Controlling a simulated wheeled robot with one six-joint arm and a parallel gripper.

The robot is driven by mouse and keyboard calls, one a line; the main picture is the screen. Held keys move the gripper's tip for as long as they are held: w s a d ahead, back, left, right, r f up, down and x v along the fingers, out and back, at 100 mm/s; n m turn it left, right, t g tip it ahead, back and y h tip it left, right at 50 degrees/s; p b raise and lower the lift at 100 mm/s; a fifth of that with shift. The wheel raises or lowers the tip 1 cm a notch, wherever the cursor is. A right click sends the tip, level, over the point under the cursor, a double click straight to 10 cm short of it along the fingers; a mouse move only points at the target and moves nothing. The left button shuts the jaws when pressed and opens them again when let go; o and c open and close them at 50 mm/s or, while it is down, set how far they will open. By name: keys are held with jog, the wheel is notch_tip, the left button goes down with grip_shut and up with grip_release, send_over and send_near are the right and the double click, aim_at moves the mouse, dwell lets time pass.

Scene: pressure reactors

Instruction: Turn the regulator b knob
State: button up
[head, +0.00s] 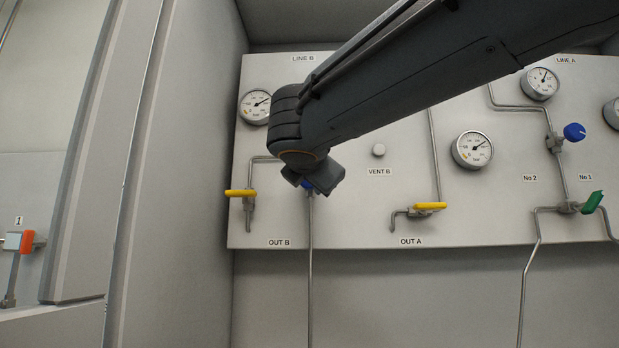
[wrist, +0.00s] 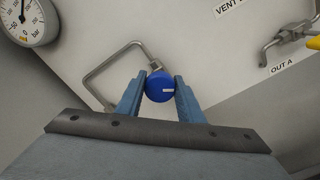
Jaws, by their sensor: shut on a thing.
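The regulator b knob is a round blue knob (wrist: 160,86) with a white mark, in the middle of the wrist view. My gripper (wrist: 159,90) has its two blue fingers on either side of the knob, shut on it. In the head view a little of the blue knob (head: 308,185) shows below the end of my arm, on the panel's LINE B side. My arm hides the fingers there and most of the knob. A thin pipe joins the knob's fitting in the wrist view.
The yellow OUT B handle (head: 241,193) is close left of the knob, and the yellow OUT A handle (head: 430,206) is to the right. A gauge (head: 255,107) is up left. A blue knob (head: 574,132) and a green handle (head: 592,202) are far right. A grey wall (head: 190,180) bounds the left.

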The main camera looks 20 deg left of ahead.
jog(key=shift+f, duration=0.1)
jog(key=o, duration=1.1)
jog(key=shift+c, duration=0.2)
jog(key=v, duration=0.7)
jog(key=shift+s+d, duration=0.15)
jog(key=shift+s, duration=0.25)
jog(key=shift+s, duration=0.1)
